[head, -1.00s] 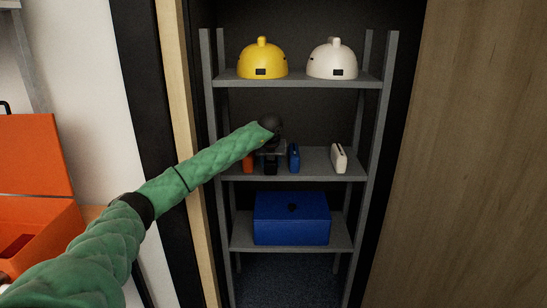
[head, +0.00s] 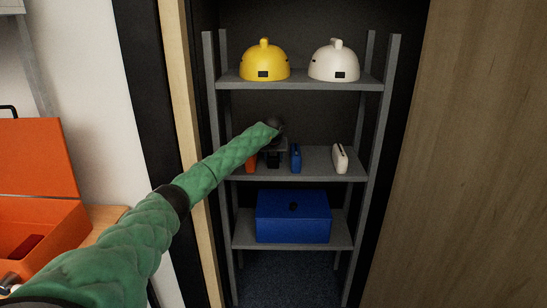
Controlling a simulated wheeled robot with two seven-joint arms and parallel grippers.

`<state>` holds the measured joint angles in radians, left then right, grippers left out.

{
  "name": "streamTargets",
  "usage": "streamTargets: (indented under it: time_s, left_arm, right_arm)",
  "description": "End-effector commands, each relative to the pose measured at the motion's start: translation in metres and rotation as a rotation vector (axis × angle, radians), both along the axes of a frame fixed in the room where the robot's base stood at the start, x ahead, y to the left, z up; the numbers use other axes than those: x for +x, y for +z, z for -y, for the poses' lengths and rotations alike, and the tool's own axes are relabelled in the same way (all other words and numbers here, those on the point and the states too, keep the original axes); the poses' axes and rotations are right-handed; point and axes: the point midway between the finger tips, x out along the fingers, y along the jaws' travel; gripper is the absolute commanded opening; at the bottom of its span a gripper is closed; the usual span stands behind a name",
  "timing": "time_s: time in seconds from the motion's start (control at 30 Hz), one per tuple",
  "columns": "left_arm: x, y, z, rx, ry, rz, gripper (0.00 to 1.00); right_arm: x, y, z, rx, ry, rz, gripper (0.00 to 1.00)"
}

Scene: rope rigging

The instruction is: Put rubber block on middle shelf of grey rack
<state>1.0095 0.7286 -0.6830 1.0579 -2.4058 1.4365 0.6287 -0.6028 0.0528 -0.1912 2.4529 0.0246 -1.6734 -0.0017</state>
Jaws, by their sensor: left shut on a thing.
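The grey rack (head: 386,120) stands in a dark recess. My left arm, in a green sleeve, reaches into it from the left. My left gripper (head: 274,146) is at the middle shelf (head: 318,171), shut on a small dark block (head: 273,160), which appears to be the rubber block. The block is at shelf level between an orange item (head: 251,163) and a blue item (head: 295,159). The gripper partly hides it, and I cannot tell whether it touches the shelf. My right gripper is not in view.
A white item (head: 340,158) stands at the right of the middle shelf. Yellow (head: 264,62) and white (head: 334,63) helmets sit on the top shelf. A blue box (head: 293,217) is on the lower shelf. An open orange case (head: 38,165) is at left. A wooden panel (head: 470,180) borders the right.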

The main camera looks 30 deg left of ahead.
Motion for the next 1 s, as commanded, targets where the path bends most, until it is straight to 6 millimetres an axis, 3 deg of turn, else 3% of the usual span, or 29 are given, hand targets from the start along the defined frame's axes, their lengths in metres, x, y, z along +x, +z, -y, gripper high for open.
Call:
streamTargets:
  time_s: [0.37, 0.4, 0.5, 0.83, 1.0]
  left_arm:
    - [0.0, -0.006, 0.0, 0.0, 0.001, 0.001, 0.14]
    - [0.0, -0.006, 0.0, 0.0, 0.001, 0.0, 0.51]
    - [0.0, -0.006, 0.0, 0.0, 0.001, 0.0, 0.67]
    - [0.0, -0.003, 0.0, 0.001, 0.0, 0.001, 0.67]
    - [-0.006, 0.014, 0.004, 0.001, 0.0, 0.003, 0.67]
  right_arm:
    - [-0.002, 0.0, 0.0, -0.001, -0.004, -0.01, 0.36]
    - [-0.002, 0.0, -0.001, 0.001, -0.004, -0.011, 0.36]
    - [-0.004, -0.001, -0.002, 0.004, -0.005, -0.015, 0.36]
    - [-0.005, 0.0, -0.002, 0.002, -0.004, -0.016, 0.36]
    - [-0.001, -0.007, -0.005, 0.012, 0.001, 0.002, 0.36]
